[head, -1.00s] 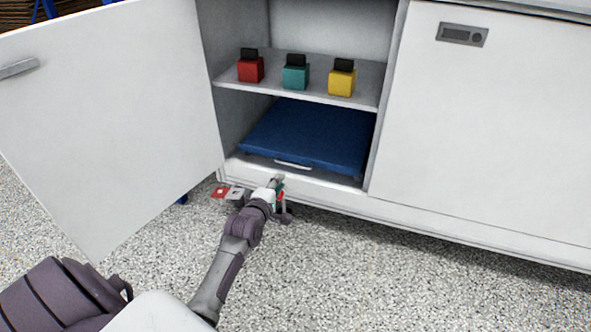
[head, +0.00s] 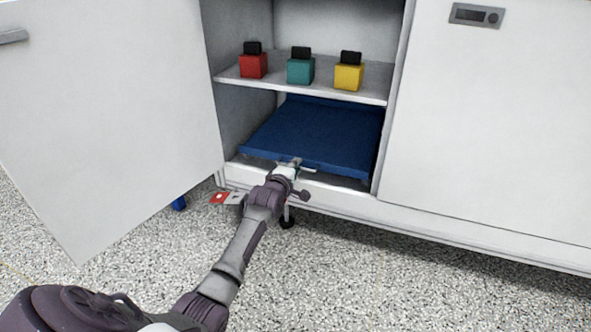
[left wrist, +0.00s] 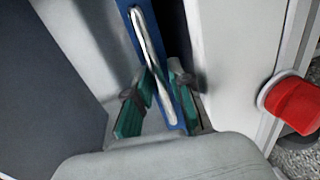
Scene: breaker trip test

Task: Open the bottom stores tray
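The bottom stores tray (head: 318,137) is a flat blue tray on the cabinet floor, under a shelf. Its pale bar handle (left wrist: 154,62) is on its front face and shows clearly in the left wrist view. My left gripper (head: 294,163) is at the tray's front edge and partly hides the handle in the head view. In the left wrist view its teal finger pads (left wrist: 162,82) stand apart, one on each side of the handle, with gaps visible. My right gripper is in neither view.
The cabinet's left door (head: 110,120) stands open; the right door (head: 490,130) is shut. Red (head: 253,66), teal (head: 300,71) and yellow (head: 349,77) blocks with black tops stand on the shelf (head: 320,92). A red knob-like object (left wrist: 294,104) is right of the gripper.

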